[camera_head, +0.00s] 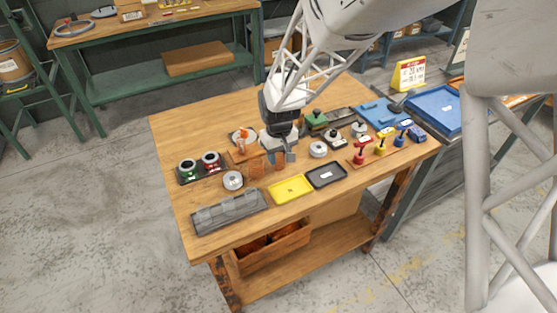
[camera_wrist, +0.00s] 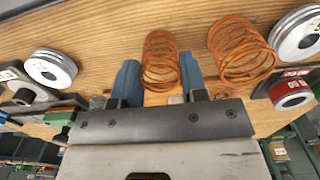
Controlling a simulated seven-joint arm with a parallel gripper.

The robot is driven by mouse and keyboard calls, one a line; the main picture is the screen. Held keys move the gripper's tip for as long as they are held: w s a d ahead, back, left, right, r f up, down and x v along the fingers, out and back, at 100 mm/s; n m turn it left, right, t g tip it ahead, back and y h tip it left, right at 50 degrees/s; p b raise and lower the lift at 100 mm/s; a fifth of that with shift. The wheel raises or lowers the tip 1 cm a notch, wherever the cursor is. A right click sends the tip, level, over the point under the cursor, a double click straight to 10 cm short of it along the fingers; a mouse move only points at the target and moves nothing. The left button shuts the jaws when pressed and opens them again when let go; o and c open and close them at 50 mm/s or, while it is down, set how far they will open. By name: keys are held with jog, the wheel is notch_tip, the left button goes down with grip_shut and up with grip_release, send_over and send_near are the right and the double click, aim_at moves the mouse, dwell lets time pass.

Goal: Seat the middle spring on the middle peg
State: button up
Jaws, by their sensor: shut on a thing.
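My gripper (camera_head: 284,156) points down over the middle of the wooden table. In the wrist view, its two blue fingers (camera_wrist: 159,80) are shut on an orange wire spring (camera_wrist: 160,58), one on each side of its coils. A second orange spring (camera_wrist: 240,50) stands apart, to the right of the fingers in that view. It also shows left of my gripper in the head view (camera_head: 256,168). The held spring is mostly hidden by the gripper in the head view. I cannot make out the middle peg in either view.
A grey ribbed tray (camera_head: 230,211) lies at the table's front left. A yellow tray (camera_head: 291,188) and a black tray (camera_head: 326,174) lie in front of my gripper. Red, yellow and blue handled tools (camera_head: 382,140) stand to the right. Spools (camera_head: 233,180) stand nearby.

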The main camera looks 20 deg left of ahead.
jog(key=shift+r, duration=0.85)
dwell(0.4)
jog(key=shift+r, duration=2.3)
jog(key=w+a+r, duration=0.4)
jog(key=w+a, duration=0.2)
jog(key=a, duration=0.1)
jog(key=shift+w+a, duration=0.2)
jog(key=shift+a, duration=0.15)
jog(key=shift+f, duration=0.15)
jog(key=shift+f, duration=2.5)
jog(key=shift+f, duration=0.6)
